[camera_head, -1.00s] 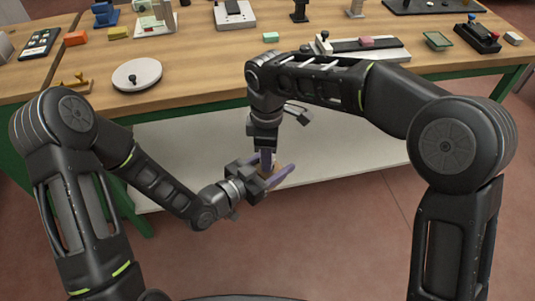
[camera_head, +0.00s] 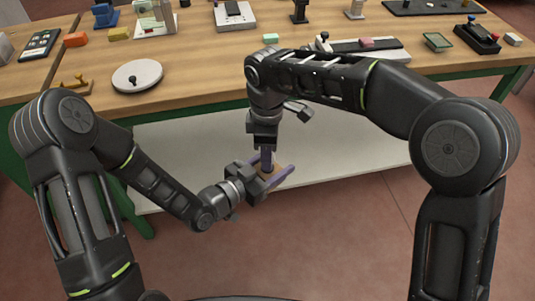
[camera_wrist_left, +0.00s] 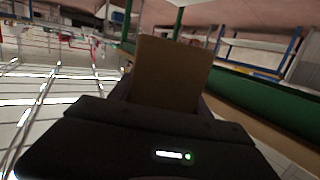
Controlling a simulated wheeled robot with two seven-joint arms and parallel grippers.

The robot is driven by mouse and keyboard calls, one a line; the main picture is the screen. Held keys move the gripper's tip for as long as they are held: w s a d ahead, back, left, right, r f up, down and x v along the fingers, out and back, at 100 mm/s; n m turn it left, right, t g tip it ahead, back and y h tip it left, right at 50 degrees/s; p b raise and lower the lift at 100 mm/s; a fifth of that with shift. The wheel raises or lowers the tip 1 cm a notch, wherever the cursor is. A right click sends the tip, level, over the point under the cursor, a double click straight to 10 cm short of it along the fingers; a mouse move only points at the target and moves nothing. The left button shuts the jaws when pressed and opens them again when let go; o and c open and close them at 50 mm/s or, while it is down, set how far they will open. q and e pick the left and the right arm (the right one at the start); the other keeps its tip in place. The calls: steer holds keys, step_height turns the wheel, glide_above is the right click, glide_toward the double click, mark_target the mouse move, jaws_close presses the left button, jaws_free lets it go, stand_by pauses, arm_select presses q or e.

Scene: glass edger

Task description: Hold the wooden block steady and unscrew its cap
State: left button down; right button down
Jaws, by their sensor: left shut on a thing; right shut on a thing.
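The wooden block (camera_head: 277,169) is a small brown piece in front of the table, held in the air between the purple fingers of my left gripper (camera_head: 272,168). In the left wrist view the wooden block (camera_wrist_left: 172,72) is a plain brown upright face filling the space beyond the gripper. My right gripper (camera_head: 266,160) points straight down from above, its fingers shut at the top of the block. The cap is hidden by these fingers, and I cannot make out its shape or how far it is turned.
The wooden table (camera_head: 190,60) stands behind my arms, with a white lower shelf (camera_head: 350,150). A white round disc (camera_head: 138,75) with a dark knob lies near its front edge. Several small devices and coloured blocks stand farther back. Floor is free in front.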

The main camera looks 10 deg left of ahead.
steer(key=shift+r, duration=0.55)
steer(key=shift+r, duration=2)
arm_select(q)
steer(key=shift+r, duration=0.1)
arm_select(e)
steer(key=shift+d, duration=0.1)
